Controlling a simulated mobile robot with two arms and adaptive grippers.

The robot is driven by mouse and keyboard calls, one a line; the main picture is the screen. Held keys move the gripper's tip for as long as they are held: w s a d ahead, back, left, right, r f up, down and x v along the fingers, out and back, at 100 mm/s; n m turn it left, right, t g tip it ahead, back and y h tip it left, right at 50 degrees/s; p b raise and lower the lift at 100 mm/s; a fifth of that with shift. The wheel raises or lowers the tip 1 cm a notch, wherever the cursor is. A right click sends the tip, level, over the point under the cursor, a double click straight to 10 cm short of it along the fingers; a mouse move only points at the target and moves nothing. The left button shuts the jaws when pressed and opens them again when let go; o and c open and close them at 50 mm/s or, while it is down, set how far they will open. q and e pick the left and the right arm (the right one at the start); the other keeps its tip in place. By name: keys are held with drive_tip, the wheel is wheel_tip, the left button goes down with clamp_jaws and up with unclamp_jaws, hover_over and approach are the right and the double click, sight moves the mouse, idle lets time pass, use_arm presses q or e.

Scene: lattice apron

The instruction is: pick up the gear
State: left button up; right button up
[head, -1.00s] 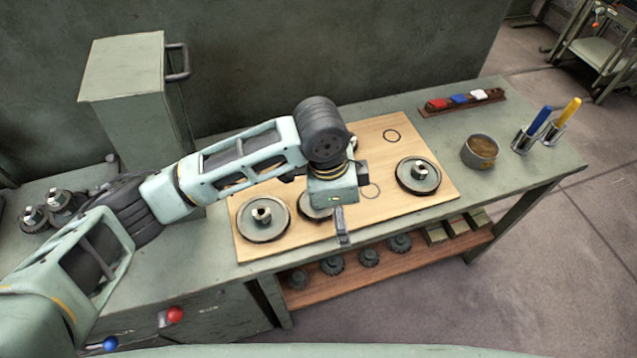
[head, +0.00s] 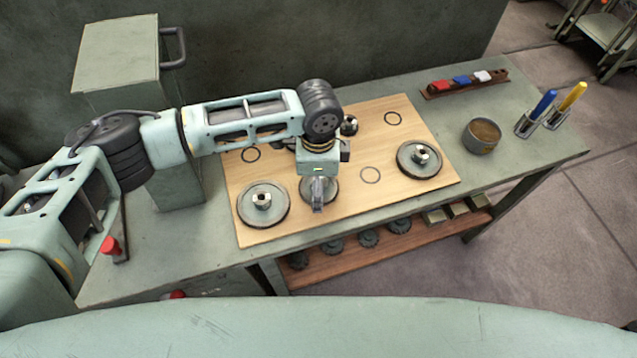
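A wooden board (head: 385,195) on the workbench carries several grey gears. A large gear (head: 278,209) with a bright hub sits at its left front, and another large gear (head: 408,168) sits at its right. A smaller gear (head: 332,184) lies between them, partly hidden by my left gripper (head: 318,207), which points down over it. A small dark part (head: 349,125) at the back is partly covered by my arm. I cannot tell whether the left gripper is open, or whether it touches the smaller gear. My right gripper is not in view.
A cabinet (head: 115,55) with a handle stands at the back left. A brown-filled cup (head: 481,137), a rack of coloured blocks (head: 468,83) and two marker holders (head: 526,126) stand at the right. A lower shelf (head: 350,257) holds dark gears.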

use_arm(q)
drive_tip(key=c, duration=1.9)
